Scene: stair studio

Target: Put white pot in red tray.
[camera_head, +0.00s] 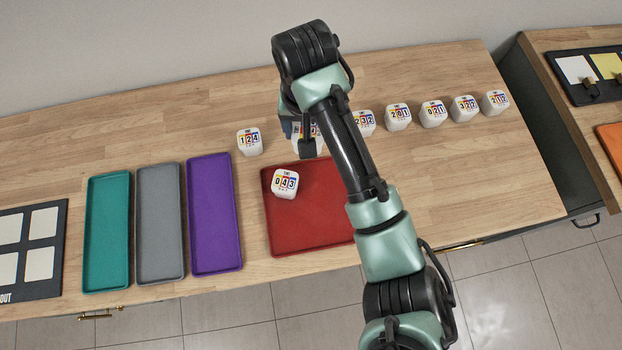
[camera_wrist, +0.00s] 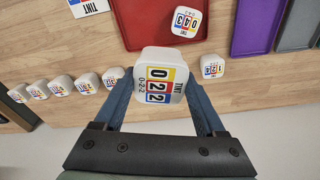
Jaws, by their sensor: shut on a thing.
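My gripper (camera_head: 305,147) is at the back edge of the red tray (camera_head: 305,233), partly hidden by my arm. In the wrist view it is shut on a white pot (camera_wrist: 160,75) labelled 022, with one finger on each side. I cannot tell whether this pot touches the table. Another white pot (camera_head: 285,184), labelled 043, sits in the red tray near its back left. The tray also shows at the top of the wrist view (camera_wrist: 137,28). My arm covers the tray's right part in the head view.
A white pot (camera_head: 249,141) stands left of my gripper. Several more (camera_head: 398,117) stand in a row to the right. Purple (camera_head: 215,215), grey (camera_head: 160,225) and teal (camera_head: 107,232) trays lie to the left. A white thing (camera_wrist: 88,7) marked TINT is cut off in the wrist view.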

